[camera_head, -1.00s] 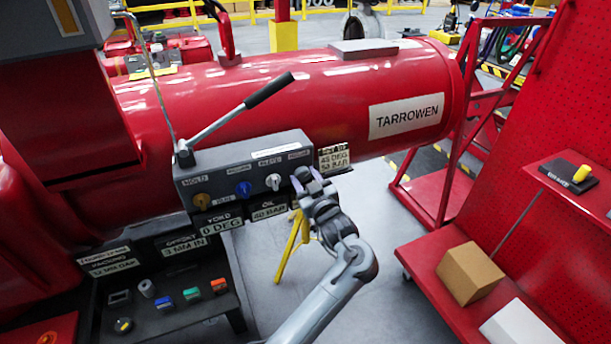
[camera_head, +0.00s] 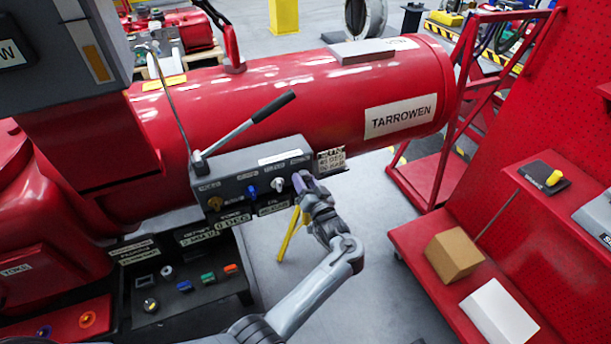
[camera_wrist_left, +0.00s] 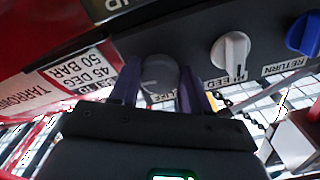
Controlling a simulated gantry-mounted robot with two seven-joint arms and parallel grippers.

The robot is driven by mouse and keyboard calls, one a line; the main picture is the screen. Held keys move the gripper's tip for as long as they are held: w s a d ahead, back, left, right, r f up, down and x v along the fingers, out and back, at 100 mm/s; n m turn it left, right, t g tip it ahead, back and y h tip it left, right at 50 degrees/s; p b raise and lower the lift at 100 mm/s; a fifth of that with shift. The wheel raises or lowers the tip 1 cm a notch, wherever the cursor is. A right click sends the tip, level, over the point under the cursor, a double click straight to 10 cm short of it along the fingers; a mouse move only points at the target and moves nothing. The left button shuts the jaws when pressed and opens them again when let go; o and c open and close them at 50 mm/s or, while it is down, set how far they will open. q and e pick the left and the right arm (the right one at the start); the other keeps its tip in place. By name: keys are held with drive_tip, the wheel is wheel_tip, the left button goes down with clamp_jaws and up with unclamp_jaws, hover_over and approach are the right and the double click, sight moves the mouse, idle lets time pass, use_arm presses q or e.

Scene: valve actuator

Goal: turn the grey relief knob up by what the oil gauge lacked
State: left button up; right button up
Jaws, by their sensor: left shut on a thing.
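The grey relief knob (camera_wrist_left: 158,75) is the end knob of the grey control block (camera_head: 238,181). In the left wrist view it sits between the two purple fingers of my left gripper (camera_wrist_left: 157,90), which is shut on it. In the head view my left gripper (camera_head: 304,187) covers this knob at the block's right end. A plate (camera_head: 331,160) beside it reads 45 DEG and 50 BAR, clearest in the left wrist view (camera_wrist_left: 75,75). The oil label (camera_head: 273,207) hangs under the block; its figure is blurred now. My right gripper is out of view.
A white knob (camera_wrist_left: 230,52) and a blue knob (camera_wrist_left: 304,35) are beside the relief knob. A lever (camera_head: 245,123) rises from the block. The red TARROWEN cylinder (camera_head: 300,100) lies behind. A box (camera_head: 453,255) stands on the red cart at right.

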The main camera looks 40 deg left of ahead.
use_arm(q)
drive_tip(key=shift+m+p, duration=0.3)
drive_tip(key=shift+m, duration=0.1)
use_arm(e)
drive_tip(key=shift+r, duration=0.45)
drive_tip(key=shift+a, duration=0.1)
use_arm(q)
drive_tip(key=o, duration=1.1)
drive_tip(key=shift+a, duration=0.1)
drive_tip(key=shift+c, duration=0.2)
